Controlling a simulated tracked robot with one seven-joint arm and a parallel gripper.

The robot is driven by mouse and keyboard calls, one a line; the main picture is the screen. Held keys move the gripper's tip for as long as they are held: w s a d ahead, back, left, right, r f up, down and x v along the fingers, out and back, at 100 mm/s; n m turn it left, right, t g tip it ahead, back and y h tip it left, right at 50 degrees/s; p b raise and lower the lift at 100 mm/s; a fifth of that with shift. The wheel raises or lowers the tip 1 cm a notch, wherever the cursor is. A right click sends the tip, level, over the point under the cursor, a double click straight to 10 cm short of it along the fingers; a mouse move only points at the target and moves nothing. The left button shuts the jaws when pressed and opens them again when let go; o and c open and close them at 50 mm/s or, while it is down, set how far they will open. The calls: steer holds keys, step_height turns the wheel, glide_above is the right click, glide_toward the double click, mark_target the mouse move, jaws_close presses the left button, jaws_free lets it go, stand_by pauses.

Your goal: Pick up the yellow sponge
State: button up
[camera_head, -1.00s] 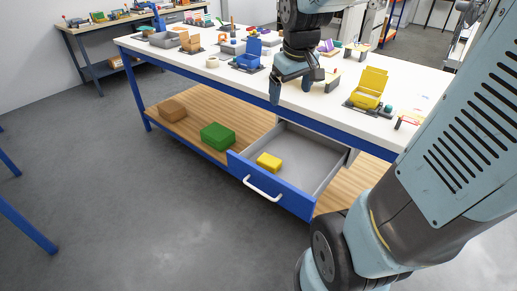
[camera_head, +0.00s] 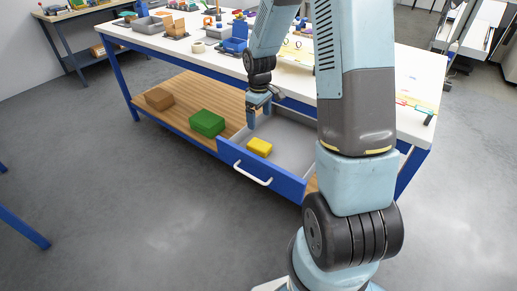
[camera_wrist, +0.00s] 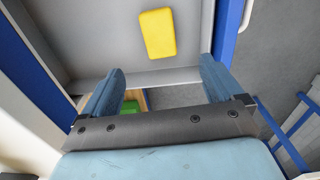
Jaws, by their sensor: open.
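The yellow sponge (camera_head: 259,147) lies flat on the floor of the open drawer (camera_head: 292,131), near its front left corner in the head view. In the wrist view the sponge (camera_wrist: 158,34) is at the top centre, beyond the fingertips and apart from them. My gripper (camera_head: 258,116) points down over the drawer's left back part, behind and above the sponge. In the wrist view my gripper (camera_wrist: 160,82) has its two blue fingers spread wide with nothing between them.
The drawer has a blue front with a white handle (camera_head: 253,173). A green box (camera_head: 207,123) and a brown box (camera_head: 159,98) stand on the wooden shelf to the left. The white tabletop (camera_head: 120,36) overhangs behind the drawer. Grey floor lies clear in front.

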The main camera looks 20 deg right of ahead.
glide_above(259, 144)
step_height(259, 144, down, 8)
steer(key=shift+d+f, duration=0.1)
steer(key=shift+f, duration=3.25)
steer(key=shift+c, duration=0.3)
steer(key=c, duration=1.1)
steer(key=shift+o, duration=0.2)
steer(key=shift+r, duration=0.45)
step_height(259, 144, up, 2)
steer(key=shift+r, duration=0.25)
steer(key=s+a+r, duration=0.1)
steer(key=s+r, duration=0.8)
steer(key=s, duration=0.5)
steer(key=shift+a+r, duration=0.3)
steer(key=shift+r, duration=0.05)
